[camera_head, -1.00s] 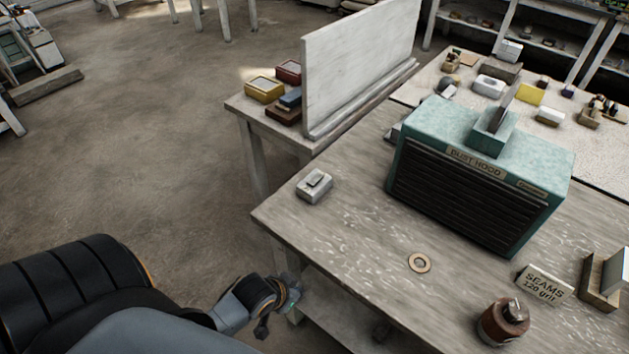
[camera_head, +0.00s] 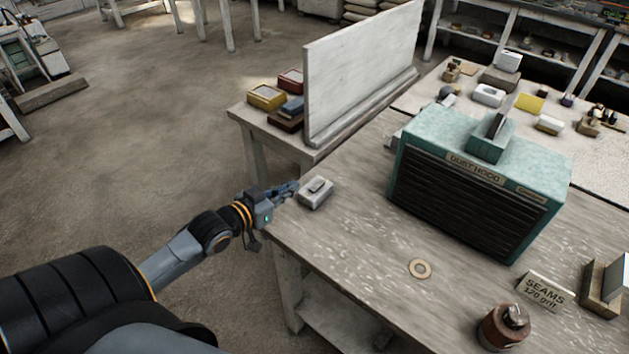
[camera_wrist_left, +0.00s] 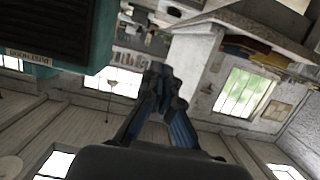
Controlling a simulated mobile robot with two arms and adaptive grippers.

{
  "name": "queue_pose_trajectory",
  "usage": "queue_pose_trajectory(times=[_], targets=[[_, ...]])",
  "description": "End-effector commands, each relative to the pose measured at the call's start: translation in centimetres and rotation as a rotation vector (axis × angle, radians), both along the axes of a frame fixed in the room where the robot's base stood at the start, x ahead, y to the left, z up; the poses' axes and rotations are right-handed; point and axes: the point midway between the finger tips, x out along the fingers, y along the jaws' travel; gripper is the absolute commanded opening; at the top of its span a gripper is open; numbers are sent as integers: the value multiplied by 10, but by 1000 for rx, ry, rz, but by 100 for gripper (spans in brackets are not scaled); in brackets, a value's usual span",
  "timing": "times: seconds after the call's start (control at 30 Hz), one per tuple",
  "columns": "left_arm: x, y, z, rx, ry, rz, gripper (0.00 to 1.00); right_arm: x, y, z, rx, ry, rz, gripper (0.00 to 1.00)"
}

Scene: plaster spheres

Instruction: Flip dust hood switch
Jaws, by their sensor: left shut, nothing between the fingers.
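The dust hood (camera_head: 480,180) is a teal box with a dark slatted front and a label, standing on the worktable. It also shows upside down at the upper left of the left wrist view (camera_wrist_left: 60,28). A small grey switch box (camera_head: 316,193) with a rocker on top sits near the table's left corner. My left gripper (camera_head: 296,186) is shut and empty, its fingertips just left of the switch box; whether they touch it I cannot tell. The closed fingers show in the left wrist view (camera_wrist_left: 159,75). My right gripper is not in view.
A pale upright board (camera_head: 360,70) stands behind the switch box, beside several coloured boxes (camera_head: 267,97). The tabletop between switch box and ring is clear.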

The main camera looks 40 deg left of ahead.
Motion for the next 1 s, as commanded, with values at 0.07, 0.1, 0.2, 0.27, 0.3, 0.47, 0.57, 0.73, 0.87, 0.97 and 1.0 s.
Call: queue_pose_trajectory(times=[0.07,0.1,0.2,0.27,0.3,0.47,0.57,0.73,0.87,0.97,1.0], targets=[[3,4,5,-3,-22,1,0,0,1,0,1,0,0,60],[3,5,7,-5,-27,3,0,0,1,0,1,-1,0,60],[3,6,7,-6,-30,2,0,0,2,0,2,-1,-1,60],[3,6,7,-6,-30,2,0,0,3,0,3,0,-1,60],[3,6,7,-5,-29,2,0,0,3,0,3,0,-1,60],[5,5,7,-5,-29,3,0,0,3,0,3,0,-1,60],[12,5,5,-5,-29,4,0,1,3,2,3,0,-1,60],[37,3,2,-6,-30,4,0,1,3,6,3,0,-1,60],[62,1,-4,-6,-30,4,0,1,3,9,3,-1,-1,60],[81,-1,-7,-5,-30,3,0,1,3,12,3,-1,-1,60],[89,-1,-10,-7,-31,4,0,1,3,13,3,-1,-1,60]])
